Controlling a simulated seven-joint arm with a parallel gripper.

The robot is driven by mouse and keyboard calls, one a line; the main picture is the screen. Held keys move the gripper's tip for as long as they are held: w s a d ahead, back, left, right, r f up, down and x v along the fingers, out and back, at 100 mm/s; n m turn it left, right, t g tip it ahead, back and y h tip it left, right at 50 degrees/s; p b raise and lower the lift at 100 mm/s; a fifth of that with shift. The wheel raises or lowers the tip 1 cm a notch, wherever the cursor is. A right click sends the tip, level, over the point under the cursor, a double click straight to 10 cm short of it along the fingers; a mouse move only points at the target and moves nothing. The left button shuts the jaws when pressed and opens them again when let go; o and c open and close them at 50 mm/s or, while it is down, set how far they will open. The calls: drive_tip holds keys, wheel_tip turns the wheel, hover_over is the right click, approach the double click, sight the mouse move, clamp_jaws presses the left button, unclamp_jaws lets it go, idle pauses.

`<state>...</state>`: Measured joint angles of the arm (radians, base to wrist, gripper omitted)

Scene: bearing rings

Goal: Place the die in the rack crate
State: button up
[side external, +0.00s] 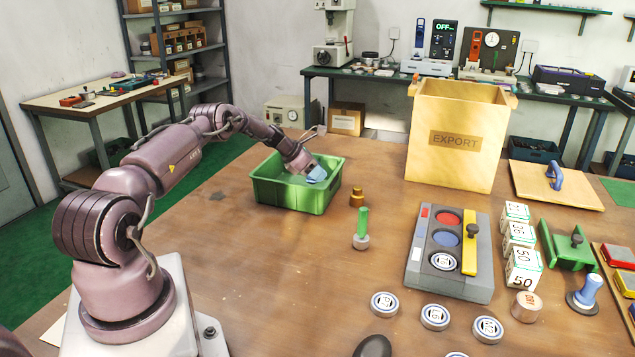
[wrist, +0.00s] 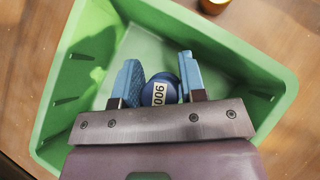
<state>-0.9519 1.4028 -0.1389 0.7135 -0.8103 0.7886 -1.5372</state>
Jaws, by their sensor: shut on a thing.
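My gripper (side external: 316,174) reaches down into the green crate (side external: 290,197), with its blue fingers inside the walls. In the wrist view, my gripper (wrist: 159,75) is shut on a dark blue rounded piece (wrist: 164,82) with a white numbered label. This piece sits between the two fingers and appears to be the die. The green crate (wrist: 62,85) surrounds the fingers there, and its pale green floor looks bare where visible. The gripper's own body hides the near part of the crate. Whether the piece touches the crate floor I cannot tell.
A brass piece (side external: 357,197) and a green-handled tool (side external: 362,228) stand right of the crate. The large EXPORT box (side external: 455,160) is behind them. A grey tray (side external: 420,265), white number blocks (side external: 523,266) and several labelled discs fill the right. The table left of the crate is mostly clear.

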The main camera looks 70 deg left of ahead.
sight(317, 182)
drive_tip(key=shift+w+a+f, duration=0.2)
drive_tip(key=shift+w+f, duration=0.1)
drive_tip(key=shift+f, duration=1.65)
drive_tip(key=shift+f, duration=0.15)
drive_tip(key=o, duration=0.8)
drive_tip(key=shift+c, duration=0.2)
